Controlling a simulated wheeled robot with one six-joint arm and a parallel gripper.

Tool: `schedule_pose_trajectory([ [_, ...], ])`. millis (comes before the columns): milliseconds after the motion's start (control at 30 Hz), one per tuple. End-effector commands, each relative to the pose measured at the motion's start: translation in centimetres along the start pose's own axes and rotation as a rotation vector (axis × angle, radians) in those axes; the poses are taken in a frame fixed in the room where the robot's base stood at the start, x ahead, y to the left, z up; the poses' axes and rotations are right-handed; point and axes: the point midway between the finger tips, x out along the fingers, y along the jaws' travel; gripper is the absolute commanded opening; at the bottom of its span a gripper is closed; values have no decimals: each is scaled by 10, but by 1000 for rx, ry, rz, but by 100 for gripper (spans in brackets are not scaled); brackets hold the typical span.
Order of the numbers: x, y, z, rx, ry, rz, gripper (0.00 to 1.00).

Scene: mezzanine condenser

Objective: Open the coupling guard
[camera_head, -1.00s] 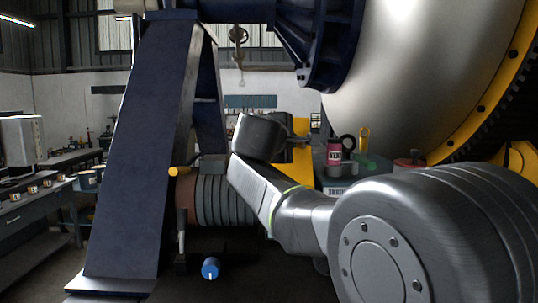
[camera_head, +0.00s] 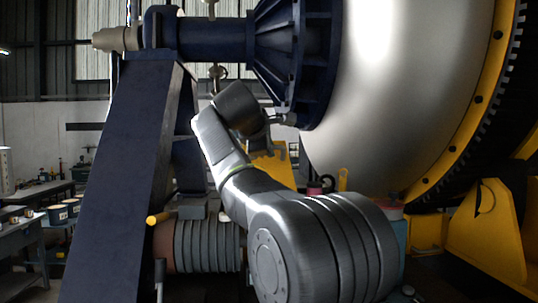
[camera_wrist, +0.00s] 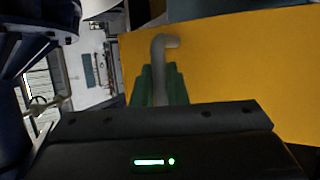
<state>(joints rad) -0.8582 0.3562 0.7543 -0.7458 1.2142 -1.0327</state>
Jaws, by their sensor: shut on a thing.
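The coupling guard is a yellow sheet cover (camera_head: 268,172), tilted, behind my arm and right of the ribbed motor. In the wrist view its flat yellow face (camera_wrist: 230,75) fills the right side. A grey bent handle (camera_wrist: 158,60) stands out against that face. My gripper (camera_wrist: 160,88) has its green fingers shut around the handle's lower part. In the head view my gripper (camera_head: 280,120) is above the guard, partly hidden by my wrist. The guard's lower part and what lies under it are hidden by my arm.
A ribbed motor (camera_head: 205,246) stands low, left of my arm. A dark blue slanted support (camera_head: 120,180) rises at left. A large pale drum (camera_head: 395,90) with a yellow toothed ring is close on the right. A blue flanged shaft housing (camera_head: 300,60) hangs just above my wrist.

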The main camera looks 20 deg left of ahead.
Motion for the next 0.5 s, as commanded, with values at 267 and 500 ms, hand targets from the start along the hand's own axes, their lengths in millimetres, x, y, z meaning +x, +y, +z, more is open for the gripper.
schedule_pose_trajectory([
  [267, 4, 23, -1, -29, 0, -70, 0],
  [500, 7, 38, -2, -27, -1, -68, 0],
])
